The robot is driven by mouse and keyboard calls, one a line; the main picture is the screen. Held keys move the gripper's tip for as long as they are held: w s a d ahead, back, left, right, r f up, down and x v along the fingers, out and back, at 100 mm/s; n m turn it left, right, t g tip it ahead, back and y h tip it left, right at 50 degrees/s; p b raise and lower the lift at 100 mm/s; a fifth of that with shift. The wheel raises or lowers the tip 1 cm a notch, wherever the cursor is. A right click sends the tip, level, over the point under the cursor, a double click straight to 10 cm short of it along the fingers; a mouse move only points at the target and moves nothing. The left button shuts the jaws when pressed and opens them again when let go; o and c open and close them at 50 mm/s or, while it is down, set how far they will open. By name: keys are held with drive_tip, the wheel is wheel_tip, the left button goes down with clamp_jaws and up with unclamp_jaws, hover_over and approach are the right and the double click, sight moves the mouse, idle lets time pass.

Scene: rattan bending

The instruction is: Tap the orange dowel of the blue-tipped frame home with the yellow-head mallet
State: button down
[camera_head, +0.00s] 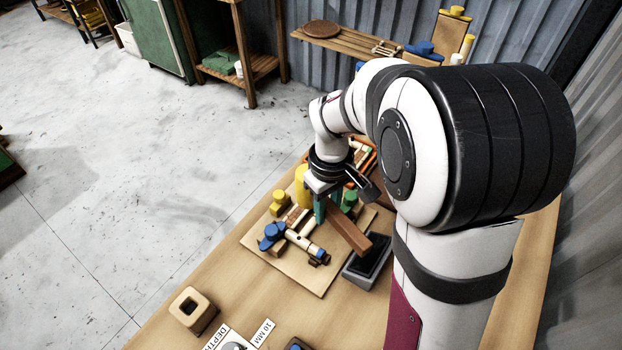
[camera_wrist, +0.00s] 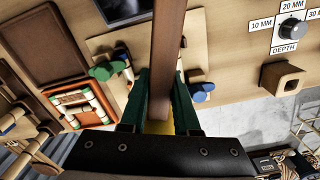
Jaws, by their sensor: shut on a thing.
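My gripper (camera_head: 320,208) has green fingers and is shut on the brown wooden handle (camera_head: 348,234) of the mallet. In the wrist view, the handle (camera_wrist: 166,45) runs away between my fingertips (camera_wrist: 161,78). A bit of yellow head (camera_wrist: 158,127) shows near the finger bases; a yellow shape (camera_head: 302,184) stands beside my gripper in the head view. The blue-tipped frame (camera_head: 272,236) lies on a pale board, left of and below my gripper; its blue end also shows in the wrist view (camera_wrist: 201,95). I cannot make out the orange dowel.
Yellow-tipped (camera_head: 280,201) and green-tipped (camera_head: 349,199) pieces are close by on the board (camera_head: 313,283). A dark-topped block (camera_head: 367,262) sits to the right. A hollow wooden block (camera_head: 204,316) and depth dial (camera_wrist: 290,29) stand apart. My arm hides the right side.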

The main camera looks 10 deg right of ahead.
sight(313, 223)
drive_tip(key=shift+w+d+f+m, duration=0.35)
drive_tip(key=shift+w+f+m, duration=0.2)
drive_tip(key=shift+f+m, duration=0.25)
drive_tip(key=shift+w+d+f+m, duration=0.35)
drive_tip(key=shift+w+f+m, duration=0.25)
drive_tip(key=shift+m, duration=0.35)
drive_tip(key=shift+w+d+f+m, duration=0.35)
drive_tip(key=shift+w+f+m, duration=0.25)
drive_tip(key=shift+m, duration=0.25)
drive_tip(key=shift+f, duration=0.15)
drive_tip(key=shift+s+f, duration=0.1)
drive_tip(key=shift+f, duration=0.2)
drive_tip(key=shift+f, duration=1.65)
